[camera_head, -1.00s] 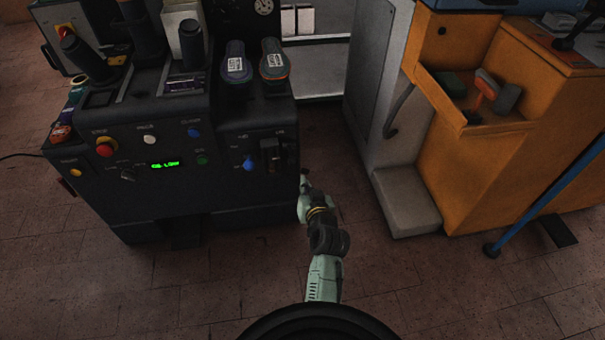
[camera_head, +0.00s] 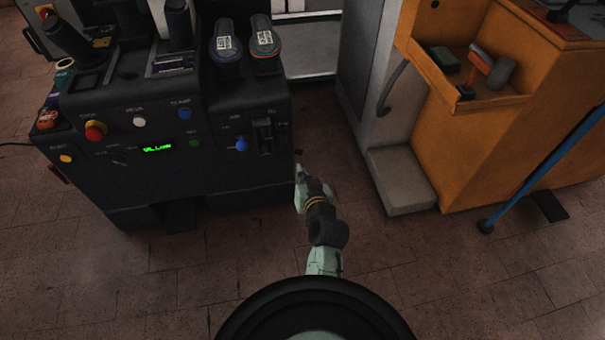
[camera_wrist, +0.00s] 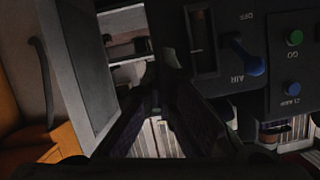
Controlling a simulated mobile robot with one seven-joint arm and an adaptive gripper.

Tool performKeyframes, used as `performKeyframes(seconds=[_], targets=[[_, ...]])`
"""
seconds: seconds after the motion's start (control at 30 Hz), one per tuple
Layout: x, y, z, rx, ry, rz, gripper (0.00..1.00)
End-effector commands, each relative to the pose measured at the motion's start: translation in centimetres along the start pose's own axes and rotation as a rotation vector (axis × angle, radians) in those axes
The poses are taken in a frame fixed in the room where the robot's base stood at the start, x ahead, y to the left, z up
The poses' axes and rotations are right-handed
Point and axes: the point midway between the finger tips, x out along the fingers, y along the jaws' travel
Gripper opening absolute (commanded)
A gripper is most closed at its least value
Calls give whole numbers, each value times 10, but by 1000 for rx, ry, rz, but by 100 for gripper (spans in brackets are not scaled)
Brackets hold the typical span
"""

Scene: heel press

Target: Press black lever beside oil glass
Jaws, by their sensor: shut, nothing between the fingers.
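The oil glass (camera_head: 265,136) is a narrow upright slot at the right end of the dark machine's front panel. In the wrist view, which is upside down to the panel, it shows as a brownish strip (camera_wrist: 202,40). The black lever does not stand out from the dark panel in either view. My gripper (camera_wrist: 163,82) is shut and empty, its dark fingers reaching up the middle of the wrist view, left of the oil glass there. In the head view my arm reaches the panel's right edge; its fingertips are not clear.
The blue AIR handle (camera_head: 242,144) is beside the oil glass. Other buttons and a green display (camera_head: 158,147) fill the dark machine's panel (camera_head: 110,180). A grey cabinet (camera_head: 365,70) and an orange bench (camera_head: 480,140) stand right. Bare floor lies between.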

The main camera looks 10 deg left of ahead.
Motion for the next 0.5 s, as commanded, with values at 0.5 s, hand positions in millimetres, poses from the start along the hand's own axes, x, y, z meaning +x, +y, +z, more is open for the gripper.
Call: performKeyframes(seconds=[0.5], targets=[[2,-8,-36,-12,-17,-11,0]])
